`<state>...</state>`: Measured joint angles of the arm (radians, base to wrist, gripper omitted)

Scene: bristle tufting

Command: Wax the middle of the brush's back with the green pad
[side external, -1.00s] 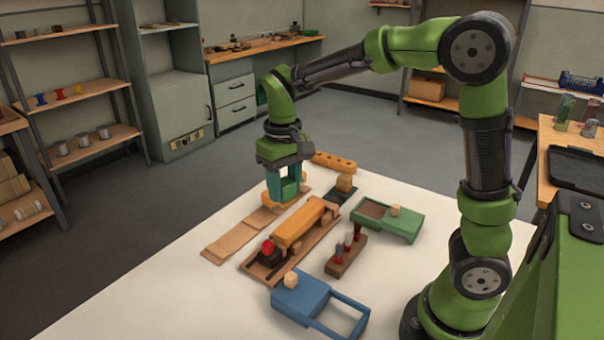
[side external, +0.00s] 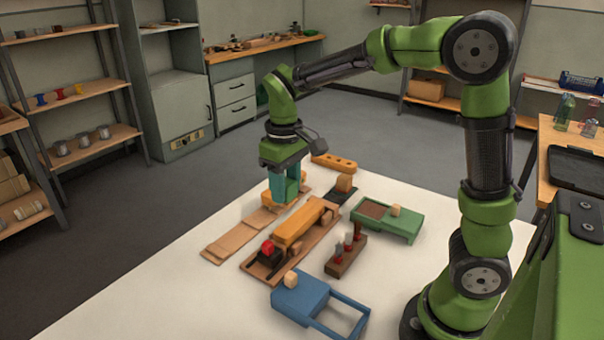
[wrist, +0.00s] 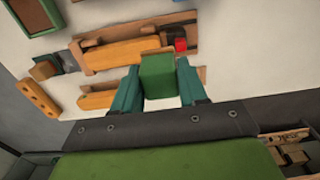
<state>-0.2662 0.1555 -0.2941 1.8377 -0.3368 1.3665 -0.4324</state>
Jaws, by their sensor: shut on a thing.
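My gripper (wrist: 160,85) has teal fingers and is shut on the green pad (wrist: 158,77), a small block between the fingertips. The pad also shows in the side view (side external: 292,188). My gripper points down over the row farther from the arm base, at an orange piece (side external: 277,203) that looks like the brush. This piece lies on a light wooden strip. In the wrist view its orange end (wrist: 96,99) shows left of the fingers, and the pad and fingers hide its middle. I cannot tell whether the pad touches it.
Beside it is a wooden fixture (side external: 248,267) with a long orange bar (side external: 299,222) and a red knob (side external: 267,247). An orange holed block (side external: 334,162), a green tray (side external: 400,228), a brown peg rack (side external: 340,265) and a blue box (side external: 300,295) stand around. The white table's front left is clear.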

